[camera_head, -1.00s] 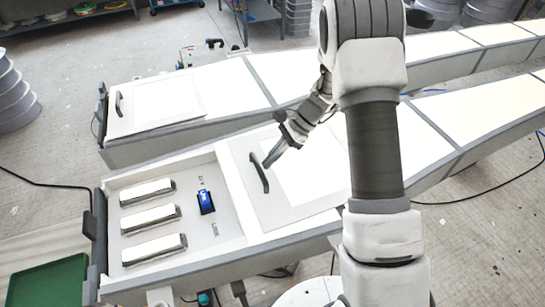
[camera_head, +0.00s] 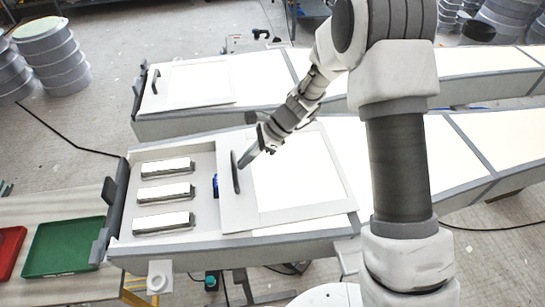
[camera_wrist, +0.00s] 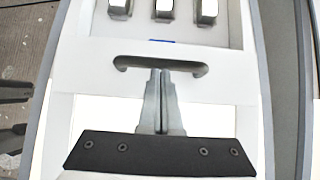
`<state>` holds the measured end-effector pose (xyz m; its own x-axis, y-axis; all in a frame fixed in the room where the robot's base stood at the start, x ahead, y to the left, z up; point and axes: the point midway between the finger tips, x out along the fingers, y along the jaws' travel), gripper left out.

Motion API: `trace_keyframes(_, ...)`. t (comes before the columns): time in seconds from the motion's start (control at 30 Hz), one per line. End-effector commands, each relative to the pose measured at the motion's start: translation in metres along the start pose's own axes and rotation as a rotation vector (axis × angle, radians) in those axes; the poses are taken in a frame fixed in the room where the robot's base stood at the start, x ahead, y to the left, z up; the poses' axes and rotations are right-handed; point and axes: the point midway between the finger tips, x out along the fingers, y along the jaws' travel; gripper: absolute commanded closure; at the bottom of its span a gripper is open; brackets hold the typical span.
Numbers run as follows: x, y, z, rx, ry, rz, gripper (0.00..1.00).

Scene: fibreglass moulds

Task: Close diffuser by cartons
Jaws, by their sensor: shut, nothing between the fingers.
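The white diffuser panel (camera_head: 300,175) with a dark bar handle (camera_head: 235,172) lies on the near light bench, partly over its open bay (camera_head: 205,220). In the wrist view the handle (camera_wrist: 160,64) runs across the panel. My gripper (camera_head: 243,163) is shut and empty, its fingertips at the middle of the handle on the side away from the bay. In the wrist view the gripper (camera_wrist: 160,75) appears to touch the handle. Three pale bars (camera_head: 165,192) show in the uncovered bay. A blue part (camera_head: 216,185) is mostly hidden by the panel edge. I cannot make out cartons.
A second bench behind has a similar panel (camera_head: 200,85) with its own handle (camera_head: 155,82), covering its end. A dark upright end piece (camera_head: 115,200) stands at the near bench's left end. Green (camera_head: 65,245) and red (camera_head: 12,240) trays lie left. Round stacks stand behind.

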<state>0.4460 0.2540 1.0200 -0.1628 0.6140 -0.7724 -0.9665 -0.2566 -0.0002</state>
Motion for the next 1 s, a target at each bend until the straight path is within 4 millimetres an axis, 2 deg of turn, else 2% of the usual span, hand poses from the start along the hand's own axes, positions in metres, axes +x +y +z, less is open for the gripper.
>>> trace_keyframes(0.2, 0.05, 0.001, 0.061, -0.007, -0.002, 0.006, 1.0)
trace_keyframes(0.5, 0.114, 0.002, 0.141, -0.005, -0.002, 0.005, 1.0)
trace_keyframes(0.8, 0.158, 0.001, 0.193, -0.002, -0.001, 0.003, 1.0)
trace_keyframes(1.0, 0.171, 0.0, 0.208, -0.001, 0.0, 0.0, 1.0)
